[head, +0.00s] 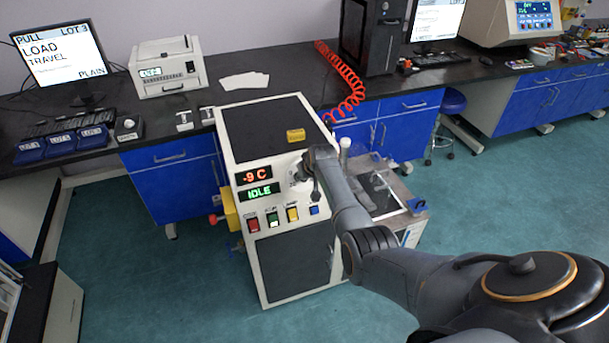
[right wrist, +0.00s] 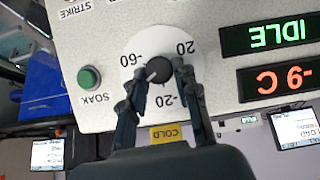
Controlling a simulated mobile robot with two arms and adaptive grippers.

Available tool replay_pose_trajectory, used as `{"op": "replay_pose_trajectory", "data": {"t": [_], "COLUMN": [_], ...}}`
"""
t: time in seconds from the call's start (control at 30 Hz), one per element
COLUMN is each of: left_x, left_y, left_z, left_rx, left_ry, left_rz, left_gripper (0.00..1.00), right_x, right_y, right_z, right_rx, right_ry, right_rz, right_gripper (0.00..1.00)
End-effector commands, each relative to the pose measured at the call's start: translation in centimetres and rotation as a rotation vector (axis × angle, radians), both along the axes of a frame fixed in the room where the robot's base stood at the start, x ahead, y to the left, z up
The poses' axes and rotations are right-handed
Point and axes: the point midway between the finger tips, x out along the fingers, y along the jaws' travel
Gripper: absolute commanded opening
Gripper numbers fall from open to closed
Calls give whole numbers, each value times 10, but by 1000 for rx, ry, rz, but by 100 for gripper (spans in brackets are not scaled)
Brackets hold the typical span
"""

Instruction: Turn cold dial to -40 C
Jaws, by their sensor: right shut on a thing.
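The cold dial (right wrist: 158,72) is a dark knob on a white round scale, on the cream front panel, seen upside down in the right wrist view. The marks -60, 20 and -20 are readable; the rest of the scale is hidden by my fingers. The knob's pale pointer line points to the lower left in this view, toward a part covered by a finger. My right gripper (right wrist: 168,82) is shut on the knob. In the head view my right gripper (head: 301,172) is at the panel, hiding the dial. My left gripper is not in view.
A red display (head: 254,175) reads -9 C, and a green display (head: 259,191) reads IDLE. A green SOAK button (right wrist: 89,78) sits beside the dial. A yellow COLD label (right wrist: 166,133) is near my fingers. Several coloured switches (head: 273,220) line the panel below.

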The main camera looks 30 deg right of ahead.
Motion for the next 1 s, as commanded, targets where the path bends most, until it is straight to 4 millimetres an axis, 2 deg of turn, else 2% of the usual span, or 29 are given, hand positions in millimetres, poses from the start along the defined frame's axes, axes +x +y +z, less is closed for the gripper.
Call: {"op": "replay_pose_trajectory", "data": {"t": [0.17, 0.2, 0.3, 0.73, 1.0], "left_x": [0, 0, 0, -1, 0], "left_y": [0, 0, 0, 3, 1], "left_z": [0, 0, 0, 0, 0], "left_rx": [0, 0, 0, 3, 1], "left_ry": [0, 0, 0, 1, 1], "left_rz": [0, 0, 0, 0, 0], "left_gripper": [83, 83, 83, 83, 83], "right_x": [-2, -2, -2, -4, -22], "right_y": [1, 1, 1, 1, 5], "right_z": [-3, -3, -3, 3, 28], "right_rx": [2, 2, 1, -1, -3], "right_ry": [8, 8, 7, 3, 1], "right_rz": [1, 1, 2, 1, 2], "right_gripper": [0, 36, 53, 53, 53]}}
